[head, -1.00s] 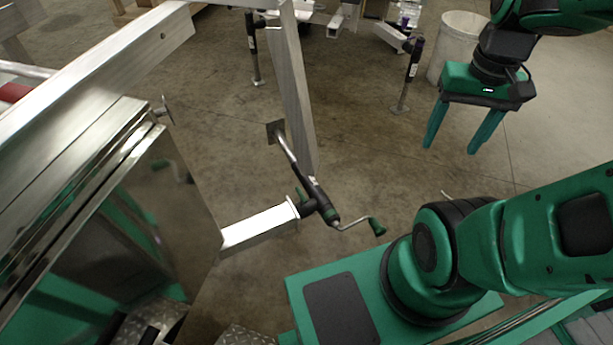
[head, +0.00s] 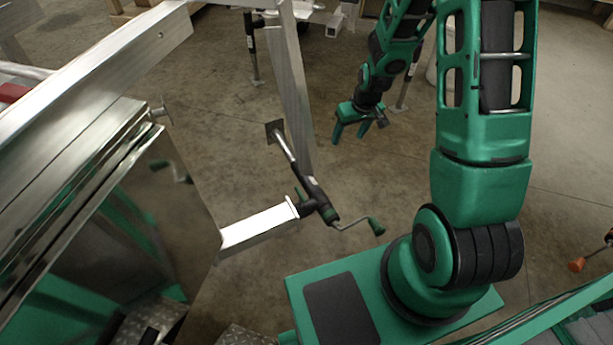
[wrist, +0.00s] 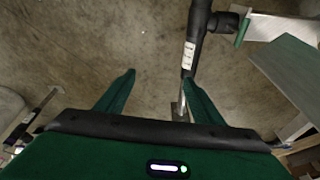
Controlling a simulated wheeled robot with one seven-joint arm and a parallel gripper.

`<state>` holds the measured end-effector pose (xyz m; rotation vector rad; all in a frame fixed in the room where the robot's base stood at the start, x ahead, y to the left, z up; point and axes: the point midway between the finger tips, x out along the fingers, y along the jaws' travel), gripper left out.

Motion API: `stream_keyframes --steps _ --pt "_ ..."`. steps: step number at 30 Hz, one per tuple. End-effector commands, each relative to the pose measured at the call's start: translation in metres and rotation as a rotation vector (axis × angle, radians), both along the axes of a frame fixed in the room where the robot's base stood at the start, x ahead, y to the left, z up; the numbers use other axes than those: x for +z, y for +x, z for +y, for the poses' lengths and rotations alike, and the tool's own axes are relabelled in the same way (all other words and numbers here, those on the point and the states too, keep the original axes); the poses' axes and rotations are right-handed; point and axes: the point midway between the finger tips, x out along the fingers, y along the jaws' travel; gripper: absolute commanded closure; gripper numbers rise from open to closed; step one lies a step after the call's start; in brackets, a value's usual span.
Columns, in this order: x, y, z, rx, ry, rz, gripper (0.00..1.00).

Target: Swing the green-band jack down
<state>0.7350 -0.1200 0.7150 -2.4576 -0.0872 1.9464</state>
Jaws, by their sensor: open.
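The green-band jack (head: 317,192) is a dark tube with a green band, a crank handle (head: 374,228) at its near end and a square foot plate (head: 274,131) at its far end. It lies tilted on a pivot at the end of a trailer's square arm (head: 262,226). My gripper (head: 349,138) is open and empty, beyond the jack and to its right in the head view. In the wrist view the jack's tube (wrist: 197,38) and shiny leg run down behind the right finger of my gripper (wrist: 158,82), which partly hides the foot.
Another jack (head: 251,45) stands farther back. An orange-tipped handle (head: 577,265) shows at the right. Concrete floor lies open between.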

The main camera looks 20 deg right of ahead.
Motion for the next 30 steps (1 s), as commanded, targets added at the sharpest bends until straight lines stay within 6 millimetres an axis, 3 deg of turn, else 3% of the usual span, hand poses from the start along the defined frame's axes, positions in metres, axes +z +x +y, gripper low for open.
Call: stream_keyframes --steps 1,6,12,18,30 --pt "-0.023 0.006 0.011 0.019 0.018 -0.004 0.38" --pt "-0.085 0.026 0.045 0.067 0.076 -0.054 0.38" --pt "-0.146 0.035 0.081 0.092 0.136 -0.106 0.38" --pt "-0.173 0.037 0.1 0.095 0.167 -0.135 0.38" --pt "-0.21 0.049 0.112 0.097 0.173 -0.142 0.38"
